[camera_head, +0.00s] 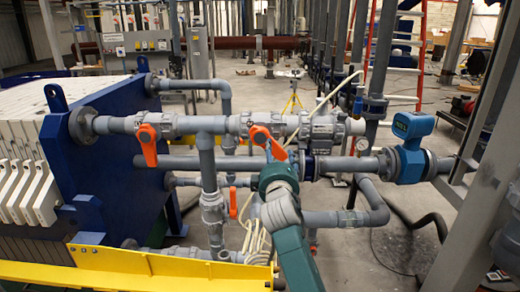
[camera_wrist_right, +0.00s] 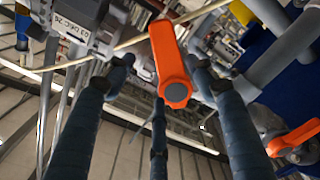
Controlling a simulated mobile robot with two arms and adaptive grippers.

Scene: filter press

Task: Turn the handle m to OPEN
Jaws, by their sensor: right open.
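Several orange valve handles sit on the grey pipework. One orange handle (camera_head: 268,141) is on the upper pipe near the middle, tilted down to the right. My right gripper (camera_head: 279,168) is just below this handle, and my teal arm hides part of the pipes. In the wrist view an orange handle (camera_wrist_right: 171,58) lies between the spread fingers of my right gripper (camera_wrist_right: 161,75), which is open. I cannot tell whether the fingers touch it. No letter m is readable on any handle. My left gripper is not in view.
Another orange handle (camera_head: 148,144) is to the left on the same pipe, and a third (camera_head: 233,202) hangs lower. A blue flow meter (camera_head: 411,148) is at right. A yellow beam (camera_head: 170,268) runs along the front, with a blue press frame (camera_head: 115,165) at left.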

